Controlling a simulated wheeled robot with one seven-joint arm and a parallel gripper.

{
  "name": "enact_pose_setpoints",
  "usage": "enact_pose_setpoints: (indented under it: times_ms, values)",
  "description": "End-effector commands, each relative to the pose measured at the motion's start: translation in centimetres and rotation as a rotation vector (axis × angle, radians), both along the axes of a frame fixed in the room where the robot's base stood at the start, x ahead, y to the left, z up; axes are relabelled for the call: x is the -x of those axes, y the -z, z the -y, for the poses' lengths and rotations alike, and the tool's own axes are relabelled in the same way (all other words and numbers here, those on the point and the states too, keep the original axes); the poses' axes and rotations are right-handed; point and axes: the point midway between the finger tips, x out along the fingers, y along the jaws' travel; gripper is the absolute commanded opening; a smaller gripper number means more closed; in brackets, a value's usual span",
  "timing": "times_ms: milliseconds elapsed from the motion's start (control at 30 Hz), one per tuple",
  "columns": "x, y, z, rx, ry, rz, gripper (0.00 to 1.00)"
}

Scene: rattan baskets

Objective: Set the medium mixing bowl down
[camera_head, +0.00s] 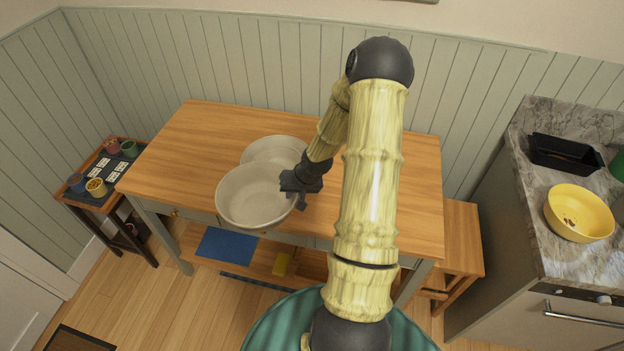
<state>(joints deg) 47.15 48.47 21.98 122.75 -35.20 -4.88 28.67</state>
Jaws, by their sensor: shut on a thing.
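Two pale grey-white bowls are at the front middle of the wooden table (210,130). The front bowl, which I take for the medium mixing bowl (250,200), overlaps the other bowl (272,146) in the view and hides part of it. My gripper (299,199) is at the right rim of the front bowl and shut on it. The bowl looks upright, its front edge near or past the table's front edge. I cannot tell whether its base touches the table or the other bowl.
The table is clear at left and along the back; my arm hides part of its right side. A small stand with colourful cups (110,165) is at left. A wooden bench (462,235) and a marble counter with a yellow bowl (580,212) and black tray (565,155) are right.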

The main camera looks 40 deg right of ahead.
Motion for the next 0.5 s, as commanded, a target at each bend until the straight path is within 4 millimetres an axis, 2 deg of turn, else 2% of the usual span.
enact_pose_setpoints:
  times_ms: [33,100,500]
  values:
    - [-0.3,0.5,-1.7,-0.002,-0.046,0.003,0.00]
    - [-0.3,1.3,-3.7,-0.002,-0.106,0.003,0.00]
    - [-0.4,6.7,-14.6,0.000,-0.435,0.004,0.00]
